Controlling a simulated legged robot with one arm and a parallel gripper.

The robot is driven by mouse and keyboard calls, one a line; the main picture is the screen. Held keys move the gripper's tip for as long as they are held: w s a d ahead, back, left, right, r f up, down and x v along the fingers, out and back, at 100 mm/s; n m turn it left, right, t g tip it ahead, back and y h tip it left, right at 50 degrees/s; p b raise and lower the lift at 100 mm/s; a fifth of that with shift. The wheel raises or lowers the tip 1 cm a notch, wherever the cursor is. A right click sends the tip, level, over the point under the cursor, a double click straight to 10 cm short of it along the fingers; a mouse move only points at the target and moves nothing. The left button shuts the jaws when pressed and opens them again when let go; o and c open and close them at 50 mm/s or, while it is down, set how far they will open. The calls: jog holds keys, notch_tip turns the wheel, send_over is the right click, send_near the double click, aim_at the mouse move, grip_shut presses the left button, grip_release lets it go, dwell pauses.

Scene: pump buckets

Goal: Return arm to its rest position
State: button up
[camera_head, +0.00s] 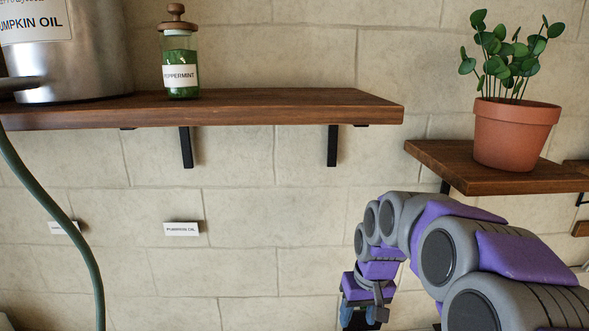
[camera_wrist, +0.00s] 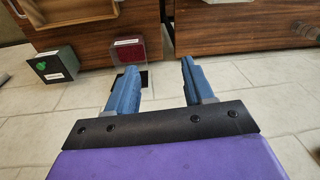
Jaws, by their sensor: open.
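My arm reaches in from the lower right of the head view, bent at its joints, with my gripper (camera_head: 362,312) hanging down at the bottom edge. In the wrist view my gripper (camera_wrist: 156,85) has its two blue fingers well apart. Nothing is between them. The fingers point out over a tiled floor towards wooden cabinet fronts. The fingertips are cut off or hard to see in the head view.
A wooden shelf (camera_head: 290,104) holds a metal pumpkin oil tank (camera_head: 80,65) and a peppermint jar (camera_head: 181,65). A potted plant (camera_head: 512,130) stands on a lower shelf (camera_head: 455,170) above my arm. A green hose (camera_head: 70,225) hangs left. The wrist view shows a dark green box (camera_wrist: 54,65) and a red box (camera_wrist: 129,52).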

jog(key=s+f+g+b, duration=0.1)
jog(key=s+f, duration=0.1)
jog(key=s, duration=1.4)
jog(key=s+f+m+g+h+b, duration=0.1)
jog(key=s+f, duration=0.2)
jog(key=s, duration=1.3)
jog(key=shift+s+d+f+m+g, duration=0.15)
jog(key=shift+s+f+m+g, duration=0.05)
jog(key=shift+f+m+g, duration=0.1)
